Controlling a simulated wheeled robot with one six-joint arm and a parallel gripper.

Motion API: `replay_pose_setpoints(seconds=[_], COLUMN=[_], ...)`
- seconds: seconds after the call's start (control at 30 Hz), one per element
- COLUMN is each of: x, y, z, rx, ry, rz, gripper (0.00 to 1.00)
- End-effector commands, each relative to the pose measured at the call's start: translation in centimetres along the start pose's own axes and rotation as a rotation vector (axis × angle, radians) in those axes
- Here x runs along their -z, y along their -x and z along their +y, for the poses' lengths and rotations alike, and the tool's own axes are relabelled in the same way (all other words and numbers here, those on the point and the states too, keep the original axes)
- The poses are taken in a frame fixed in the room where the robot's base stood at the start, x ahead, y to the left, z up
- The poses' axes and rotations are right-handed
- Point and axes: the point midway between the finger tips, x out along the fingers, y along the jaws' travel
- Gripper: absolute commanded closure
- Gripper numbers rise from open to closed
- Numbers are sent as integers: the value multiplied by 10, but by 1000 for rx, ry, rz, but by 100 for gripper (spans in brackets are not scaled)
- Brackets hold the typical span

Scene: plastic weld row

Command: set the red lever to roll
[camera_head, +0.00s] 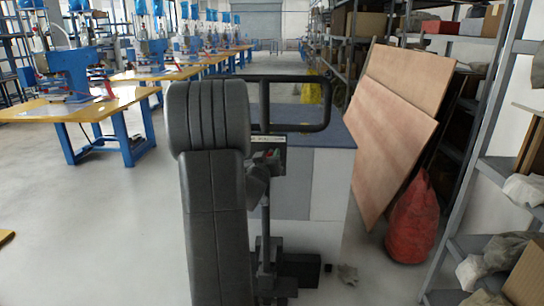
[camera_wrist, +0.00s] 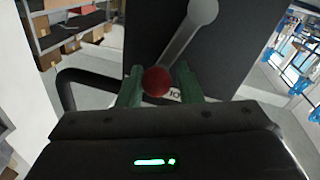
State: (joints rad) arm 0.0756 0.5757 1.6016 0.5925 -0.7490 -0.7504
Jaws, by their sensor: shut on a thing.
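In the wrist view, the red lever shows a round red knob (camera_wrist: 156,82) on a grey rod. The rod slants up to the right, to a round grey end on a dark panel (camera_wrist: 140,40). My gripper (camera_wrist: 159,86) has its two green fingers on either side of the knob, shut on it. A white label (camera_wrist: 175,94), partly hidden, sits just behind the right finger; its full text cannot be read. In the head view, my dark arm covers most of the lever area, and the lever cannot be made out clearly.
A grey cabinet (camera_head: 318,185) stands behind my arm. A black looped bar (camera_head: 328,105) shows beside it. Wooden boards (camera_head: 390,140) and a red sack (camera_head: 412,222) lean by the shelves on the right. Workbenches with blue machines (camera_head: 75,75) line the left. The floor at left is clear.

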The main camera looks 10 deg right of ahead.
Motion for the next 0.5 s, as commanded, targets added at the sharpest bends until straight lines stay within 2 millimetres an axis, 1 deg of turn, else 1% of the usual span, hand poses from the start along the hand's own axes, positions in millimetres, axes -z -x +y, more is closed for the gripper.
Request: replay_pose_setpoints(seconds=[0.3,0.5], x=[5,7], y=[3,4], z=[-11,-15], rx=[-5,-7], ry=[201,275], rz=[36,51], gripper=[100,100])
